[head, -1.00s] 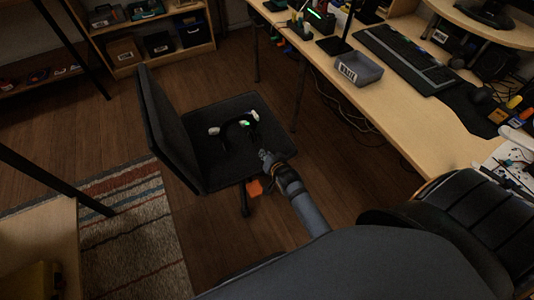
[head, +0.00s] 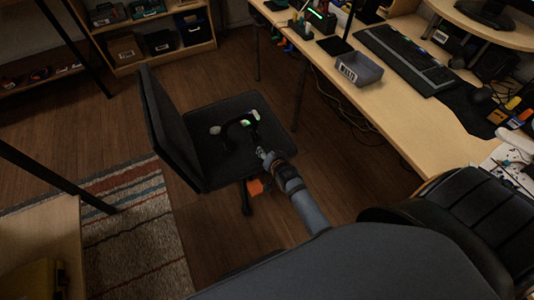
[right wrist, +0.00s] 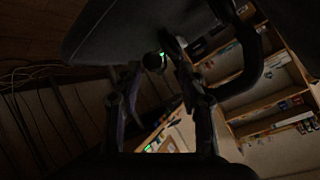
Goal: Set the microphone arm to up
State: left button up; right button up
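A dark headset (head: 237,122) with pale earcup parts and a small green light is over the chair seat (head: 205,165). My right gripper (head: 262,153) is at its near right side. In the right wrist view the two fingers of my right gripper (right wrist: 155,78) stand apart. A dark round part with a green glow (right wrist: 155,62) shows between or just beyond their tips, and a dark curved band (right wrist: 250,60) runs by the right finger. I cannot tell whether the fingers grip it. The microphone arm is too dark to make out. My left gripper is out of view.
The chair's backrest (head: 165,125) stands left of the headset. The wooden desk (head: 405,125) at the right carries a grey bin (head: 359,68) and a keyboard (head: 405,58). Shelves (head: 150,35) stand at the back. A striped rug (head: 130,235) lies at the lower left.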

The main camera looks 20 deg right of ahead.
jog(key=v, duration=1.2)
